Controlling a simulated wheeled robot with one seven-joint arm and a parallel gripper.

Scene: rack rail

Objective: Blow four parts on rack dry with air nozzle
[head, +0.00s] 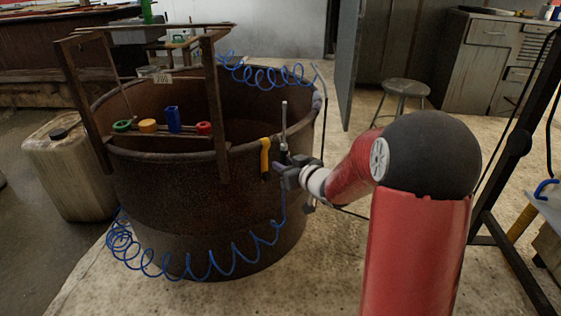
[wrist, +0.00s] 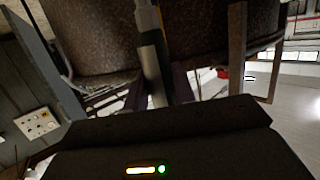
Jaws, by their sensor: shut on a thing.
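The four parts stand on a bar of the rack (head: 222,108) over the rusty tub: a green part (head: 122,126), an orange-yellow part (head: 148,125), a blue part (head: 173,118) and a red part (head: 204,128). My gripper (head: 280,168) is at the tub's right rim, to the right of and apart from the parts. It is shut on the air nozzle, whose yellow portion (head: 265,158) shows beside the fingers.
The rusty tub (head: 190,190) fills the left middle. A coiled blue hose (head: 200,268) hangs down its front, and more coils (head: 265,76) show behind. A dirty canister (head: 66,175) stands left. A stool (head: 403,95) stands at the back right.

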